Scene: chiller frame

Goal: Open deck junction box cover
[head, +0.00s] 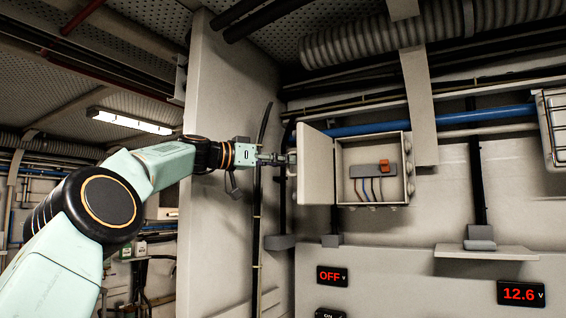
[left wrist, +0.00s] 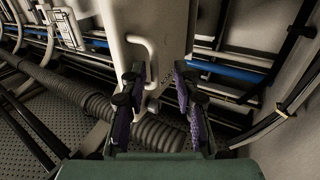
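The junction box (head: 372,204) is on the wall right of centre in the head view. Its pale cover (head: 316,165) is swung out to the left, so the inside shows: a grey terminal block with an orange part (head: 383,168) and several wires. My left gripper (head: 284,158) is at the cover's left side. In the left wrist view its purple-padded fingers (left wrist: 157,88) are spread apart in front of the cover (left wrist: 175,25). The cover's handle (left wrist: 152,52) is beside and partly behind the left-hand finger; contact cannot be told. My right gripper is not in view.
A wall panel (head: 225,120) stands behind my left arm. Blue pipe (head: 460,117) and ribbed duct (head: 380,38) run above the box. A small shelf (head: 487,252) juts out at right. Displays read OFF (head: 332,276) and 12.6 V (head: 521,294).

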